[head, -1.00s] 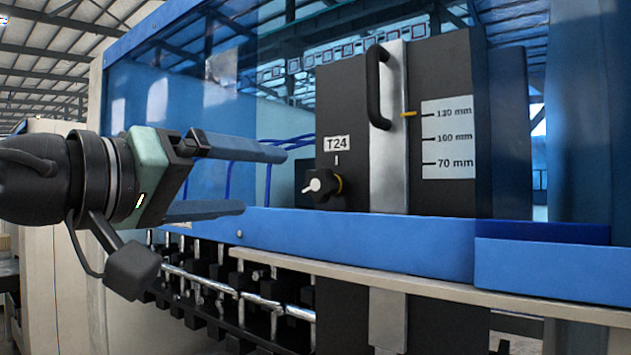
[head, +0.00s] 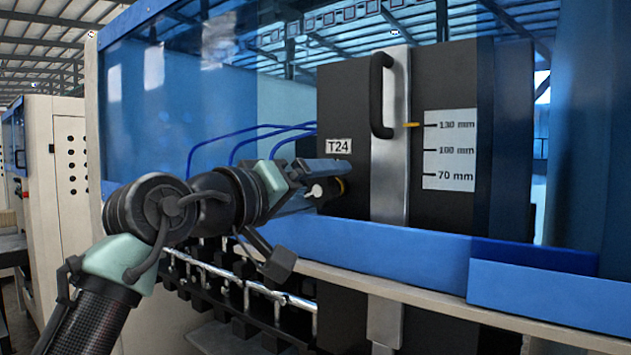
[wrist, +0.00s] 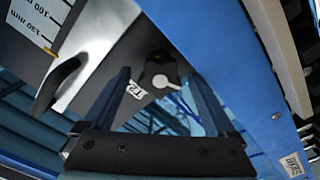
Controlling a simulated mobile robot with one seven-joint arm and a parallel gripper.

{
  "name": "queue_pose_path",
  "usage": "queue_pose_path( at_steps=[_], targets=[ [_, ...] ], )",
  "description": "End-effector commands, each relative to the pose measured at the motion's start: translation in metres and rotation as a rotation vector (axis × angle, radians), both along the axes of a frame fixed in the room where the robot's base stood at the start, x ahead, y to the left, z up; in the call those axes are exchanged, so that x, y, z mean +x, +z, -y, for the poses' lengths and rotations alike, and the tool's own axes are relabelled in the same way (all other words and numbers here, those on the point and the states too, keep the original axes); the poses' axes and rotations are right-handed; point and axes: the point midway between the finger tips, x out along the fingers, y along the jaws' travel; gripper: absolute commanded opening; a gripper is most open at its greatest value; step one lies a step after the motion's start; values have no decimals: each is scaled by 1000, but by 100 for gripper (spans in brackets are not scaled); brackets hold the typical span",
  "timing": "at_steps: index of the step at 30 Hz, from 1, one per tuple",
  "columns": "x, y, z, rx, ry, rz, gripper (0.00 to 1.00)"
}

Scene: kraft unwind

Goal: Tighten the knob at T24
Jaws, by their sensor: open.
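The black knob (head: 322,191) with a white pointer sits below the T24 label (head: 338,147) on a black upright unit. It also shows in the wrist view (wrist: 158,72), its white pointer angled toward the right finger. My gripper (head: 328,182) is open, with its fingers reaching toward the knob from the left; in the head view the upper finger lies just above it and the arm hides part of it. In the wrist view the knob lies between and slightly beyond my two fingertips (wrist: 159,74). I see gaps on both sides; contact is not visible.
A blue rail (head: 380,248) runs below the knob, in front of the unit. A black handle (head: 381,95) stands up and right of it, beside a millimetre scale (head: 449,150) with a yellow marker near 130 mm. Blue hoses (head: 235,140) hang behind my wrist.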

Motion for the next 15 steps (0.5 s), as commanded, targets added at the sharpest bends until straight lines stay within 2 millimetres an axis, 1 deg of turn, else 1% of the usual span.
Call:
queue_pose_path(
  at_steps=[3, 4, 8, 9, 11, 12, 14, 15],
  targets=[
    [0, 0, 0, 0, 0, 0, 92],
    [0, 0, 0, 0, 0, 0, 90],
    [0, 0, 0, 0, 0, 0, 66],
    [0, 0, 0, 0, 0, 0, 59],
    [0, 0, 0, 0, 0, 0, 48],
    [0, 0, 0, 0, 0, 0, 41],
    [0, 0, 0, 0, 0, 0, 30],
    [0, 0, 0, 0, -1, -1, 23]
  ],
)
